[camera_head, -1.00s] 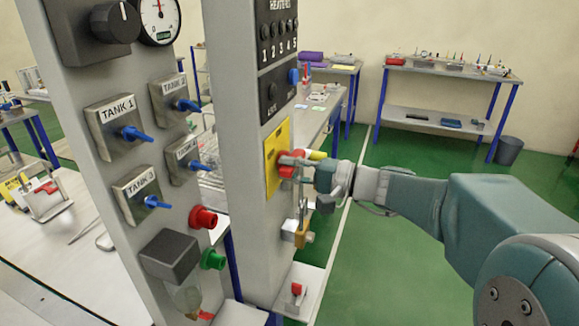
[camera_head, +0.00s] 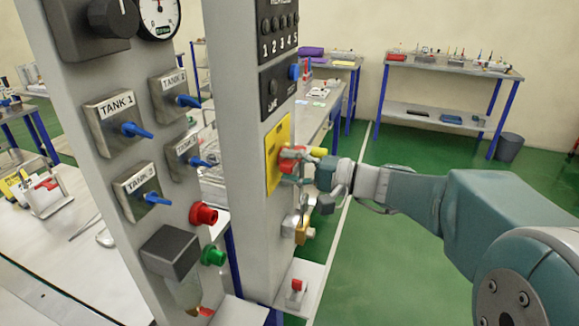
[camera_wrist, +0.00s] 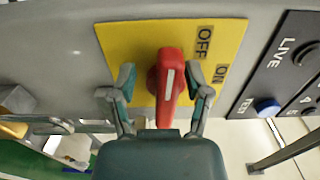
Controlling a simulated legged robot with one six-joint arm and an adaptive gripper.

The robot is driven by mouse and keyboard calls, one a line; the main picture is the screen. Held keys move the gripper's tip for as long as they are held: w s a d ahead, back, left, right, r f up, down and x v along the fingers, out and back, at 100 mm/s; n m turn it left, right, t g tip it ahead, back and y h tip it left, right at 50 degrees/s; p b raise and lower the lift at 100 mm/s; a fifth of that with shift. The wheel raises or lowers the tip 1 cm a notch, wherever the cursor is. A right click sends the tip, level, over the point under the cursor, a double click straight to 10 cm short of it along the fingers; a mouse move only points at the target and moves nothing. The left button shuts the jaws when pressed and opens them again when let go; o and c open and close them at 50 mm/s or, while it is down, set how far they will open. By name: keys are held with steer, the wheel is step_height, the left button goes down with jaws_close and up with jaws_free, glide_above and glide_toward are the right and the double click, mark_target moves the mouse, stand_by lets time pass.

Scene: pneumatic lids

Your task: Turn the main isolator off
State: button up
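The main isolator is a red handle (camera_wrist: 168,75) with a white line, on a yellow plate (camera_wrist: 130,40) marked OFF and ON. In the wrist view the handle's long side runs roughly up and down the picture; both labels lie to its right. I cannot tell which label it is set to. My gripper (camera_wrist: 163,90) is open, with one finger on each side of the handle. A gap shows on the left; the right finger is closer, and contact is unclear. In the head view my gripper (camera_head: 294,166) partly hides the red handle (camera_head: 287,158) at the yellow plate (camera_head: 278,135).
A brass-coloured padlock-like part (camera_head: 303,232) hangs below the isolator. A blue button (camera_wrist: 266,107) and LIVE/TEST switch panel (camera_wrist: 285,70) sit beside the plate. The left panel (camera_head: 85,70) carries the TANK levers, a red knob (camera_head: 204,214) and a green knob (camera_head: 213,256).

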steer(key=shift+d+r, duration=0.1)
steer(key=v, duration=1.1)
steer(key=shift+s+d, duration=0.15)
steer(key=shift+d, duration=0.25)
steer(key=shift+m, duration=0.6)
steer(key=x, duration=0.4)
steer(key=w+x, duration=0.1)
steer(key=x, duration=0.6)
steer(key=shift+w+r, duration=0.1)
steer(key=shift+w, duration=0.2)
jaws_close()
